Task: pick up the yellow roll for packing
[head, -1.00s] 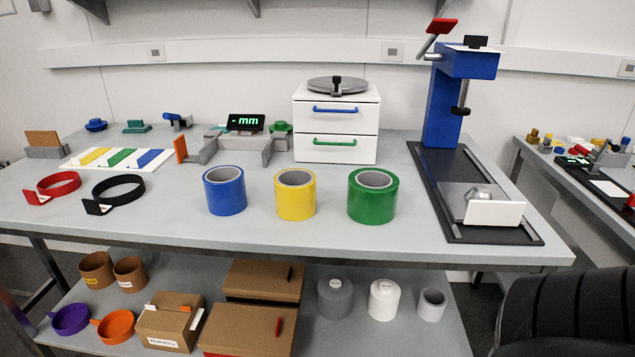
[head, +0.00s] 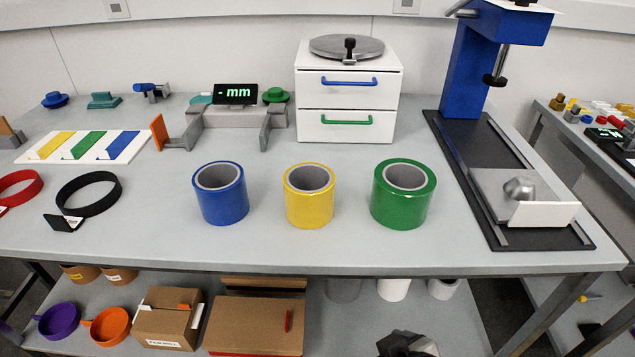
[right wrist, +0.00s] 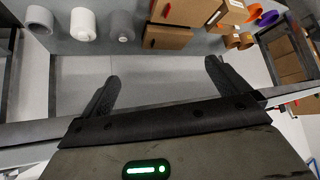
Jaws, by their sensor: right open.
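The yellow roll (head: 310,200) stands upright on the grey bench top, between a blue roll (head: 220,195) and a green roll (head: 404,195), with gaps on both sides. Its open core faces up, and nothing touches it. A dark part of my right gripper (head: 406,345) shows at the bottom edge of the head view, below and in front of the bench edge. In the right wrist view my right gripper (right wrist: 160,88) has its two black fingers wide apart with nothing between them. The yellow roll is not visible in that view. My left gripper is not in view.
A white drawer unit (head: 350,90) stands behind the rolls, and a blue press (head: 472,70) stands at the right. A black ring (head: 118,190) lies left of the rolls. The bench front is clear. The shelf below holds boxes (head: 256,325) and cups (head: 58,322).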

